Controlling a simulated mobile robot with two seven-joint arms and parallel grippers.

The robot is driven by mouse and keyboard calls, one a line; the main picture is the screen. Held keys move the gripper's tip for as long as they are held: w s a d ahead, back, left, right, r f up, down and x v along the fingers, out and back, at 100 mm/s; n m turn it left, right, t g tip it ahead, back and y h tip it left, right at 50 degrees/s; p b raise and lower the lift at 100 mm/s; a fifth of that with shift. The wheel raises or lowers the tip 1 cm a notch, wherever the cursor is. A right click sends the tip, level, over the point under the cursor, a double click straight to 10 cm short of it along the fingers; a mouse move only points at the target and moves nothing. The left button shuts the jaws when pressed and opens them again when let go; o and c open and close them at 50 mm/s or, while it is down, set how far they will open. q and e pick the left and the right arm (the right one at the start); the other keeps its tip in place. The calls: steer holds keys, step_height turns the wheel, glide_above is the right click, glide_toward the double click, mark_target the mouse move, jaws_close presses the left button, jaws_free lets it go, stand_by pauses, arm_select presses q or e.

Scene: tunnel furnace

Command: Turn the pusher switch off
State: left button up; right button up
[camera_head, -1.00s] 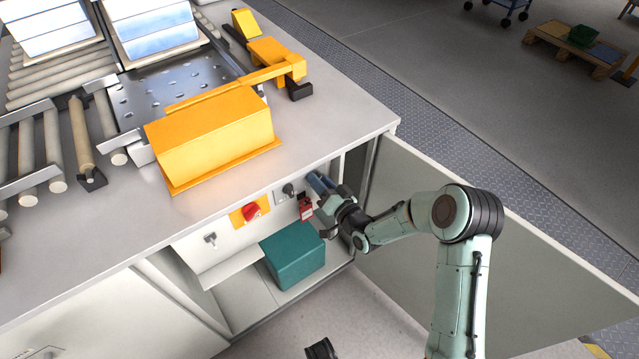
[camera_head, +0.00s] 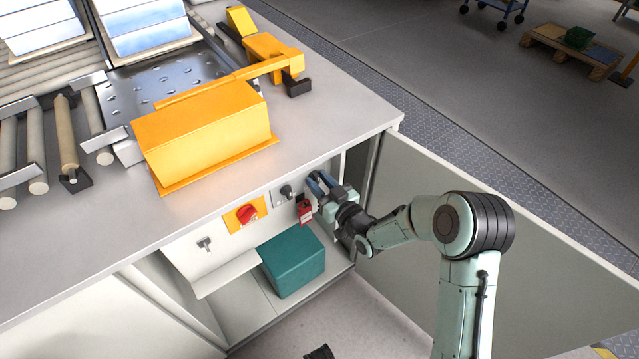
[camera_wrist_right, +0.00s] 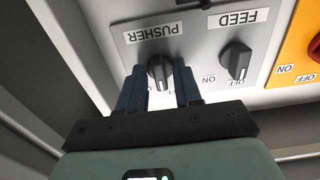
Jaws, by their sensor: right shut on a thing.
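The pusher switch (camera_wrist_right: 160,74) is a dark rotary knob on a grey plate, under an upside-down PUSHER label (camera_wrist_right: 153,32) in the wrist view. My right gripper (camera_wrist_right: 159,82) has its two blue fingers on either side of the knob and is shut on it. The ON and OFF marks by this knob are mostly hidden by the fingers, so I cannot tell its setting. In the head view my right gripper (camera_head: 316,184) reaches into the open cabinet and hides the pusher switch. My left gripper is not recognisable in view.
The similar feed switch (camera_wrist_right: 236,62) is close beside the gripper. A red rotary switch (camera_head: 246,213) on an orange plate and a red padlock (camera_head: 304,211) are nearby. A teal box (camera_head: 293,265) stands below. The open cabinet door (camera_head: 400,170) is on the right.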

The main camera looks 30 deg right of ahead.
arm_select(q)
steer(key=shift+s+f, duration=0.1)
arm_select(e)
steer(key=shift+f, duration=0.1)
steer(key=o, duration=0.7)
steer(key=shift+s, duration=0.15)
arm_select(q)
steer(key=shift+t, duration=0.7)
steer(key=w+r, duration=0.1)
steer(key=w+r+p, duration=0.2)
steer(key=w, duration=0.1)
steer(key=shift+d+r, duration=0.25)
steer(key=shift+d, duration=0.05)
arm_select(e)
steer(key=s, duration=0.8)
steer(key=s+d, duration=0.1)
steer(key=s, duration=0.4)
steer(key=shift+s, duration=0.1)
arm_select(q)
steer(key=shift+s, duration=0.1)
